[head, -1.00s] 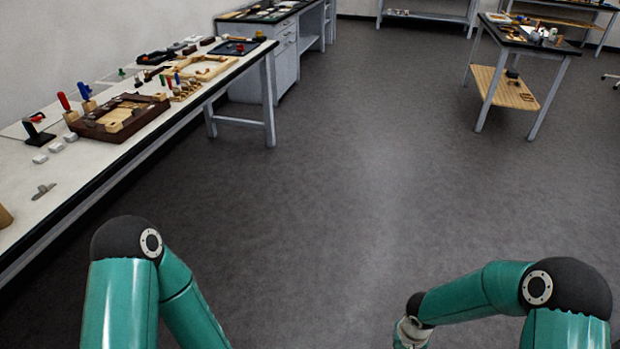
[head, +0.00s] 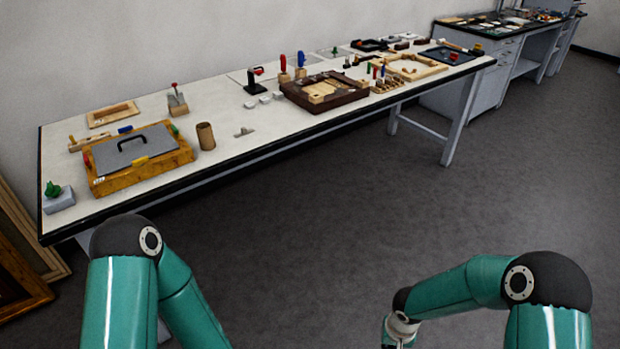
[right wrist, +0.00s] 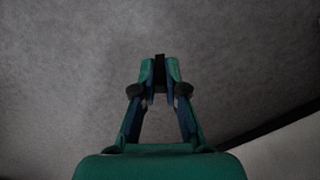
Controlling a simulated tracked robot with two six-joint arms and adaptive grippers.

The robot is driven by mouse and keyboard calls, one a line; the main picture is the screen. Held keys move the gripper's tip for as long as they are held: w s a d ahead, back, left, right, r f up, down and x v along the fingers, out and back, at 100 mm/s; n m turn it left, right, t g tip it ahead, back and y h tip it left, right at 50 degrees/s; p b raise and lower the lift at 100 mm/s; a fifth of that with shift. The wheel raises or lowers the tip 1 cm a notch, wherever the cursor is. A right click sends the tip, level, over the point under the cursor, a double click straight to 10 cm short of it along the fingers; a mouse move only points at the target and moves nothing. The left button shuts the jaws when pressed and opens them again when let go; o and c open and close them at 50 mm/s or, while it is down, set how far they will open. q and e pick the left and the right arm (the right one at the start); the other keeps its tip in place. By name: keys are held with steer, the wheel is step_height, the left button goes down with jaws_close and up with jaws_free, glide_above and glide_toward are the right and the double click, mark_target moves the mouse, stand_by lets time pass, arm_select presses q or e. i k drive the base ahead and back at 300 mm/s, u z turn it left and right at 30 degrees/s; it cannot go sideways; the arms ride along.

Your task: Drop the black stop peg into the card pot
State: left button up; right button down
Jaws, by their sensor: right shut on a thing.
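The card pot (head: 205,136) is a plain brown open tube. It stands upright on the long white-topped table, right of the wooden box with the grey lid, in the head view. My right gripper (right wrist: 160,75) is shut on the black stop peg (right wrist: 159,62), a small dark piece showing between the fingertips in the right wrist view. Bare grey floor lies behind it there, well away from the pot. In the head view my right arm bends down at the lower right, and its fingers are out of frame. My left gripper is below the head view; only its arm shows.
The long table (head: 330,118) runs along the wall. The grey-lidded box (head: 140,160) stands left of the pot, and a small grey piece (head: 244,132) lies to its right. A dark wooden tray (head: 325,92) is farther right. Open floor (head: 400,210) lies before the table.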

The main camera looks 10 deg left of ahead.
mark_target(208, 146)
steer(key=z, duration=0.25)
steer(key=i, duration=0.2)
steer(key=u, duration=1.45)
